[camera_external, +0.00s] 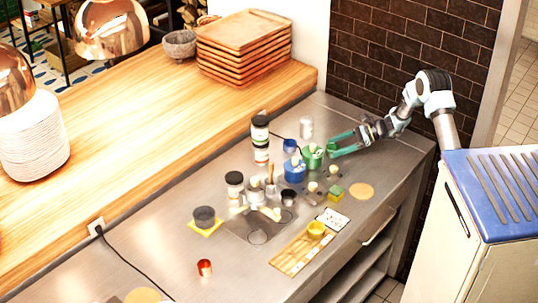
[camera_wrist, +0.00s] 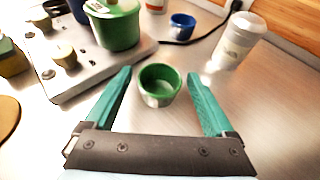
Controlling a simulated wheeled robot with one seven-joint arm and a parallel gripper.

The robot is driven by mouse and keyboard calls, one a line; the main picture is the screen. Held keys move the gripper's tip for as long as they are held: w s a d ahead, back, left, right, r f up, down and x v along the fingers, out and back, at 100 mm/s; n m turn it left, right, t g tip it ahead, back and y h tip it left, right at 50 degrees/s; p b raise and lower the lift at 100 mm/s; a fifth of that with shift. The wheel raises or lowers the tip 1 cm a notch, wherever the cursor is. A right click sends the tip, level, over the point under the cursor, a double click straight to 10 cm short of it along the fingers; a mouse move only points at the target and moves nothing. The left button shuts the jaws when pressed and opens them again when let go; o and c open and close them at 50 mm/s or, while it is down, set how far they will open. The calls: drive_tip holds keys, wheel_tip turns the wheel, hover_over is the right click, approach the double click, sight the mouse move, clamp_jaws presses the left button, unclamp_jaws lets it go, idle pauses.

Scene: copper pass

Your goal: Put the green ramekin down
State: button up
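The green ramekin (camera_wrist: 160,88), green inside with a paler silvery lower outside, stands upright on the steel counter in the wrist view. My gripper (camera_wrist: 160,75) is open, with one teal finger on each side of the ramekin and a visible gap to both. In the external view my gripper (camera_external: 332,144) is low over the back right of the counter, beside the green pot (camera_external: 312,159). I cannot clearly make out the ramekin there.
In the wrist view a metal plate with knobs (camera_wrist: 85,75) bears the green lidded pot (camera_wrist: 118,28), left of the ramekin. A blue cup (camera_wrist: 182,26) and a white canister (camera_wrist: 238,38) stand behind. The counter to the right is clear. A brick wall (camera_external: 400,50) rises behind.

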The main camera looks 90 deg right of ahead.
drive_tip(key=shift+o, duration=0.2)
drive_tip(key=shift+r, duration=0.2)
drive_tip(key=b+v, duration=0.2)
drive_tip(key=v, duration=1)
drive_tip(key=shift+s, duration=0.1)
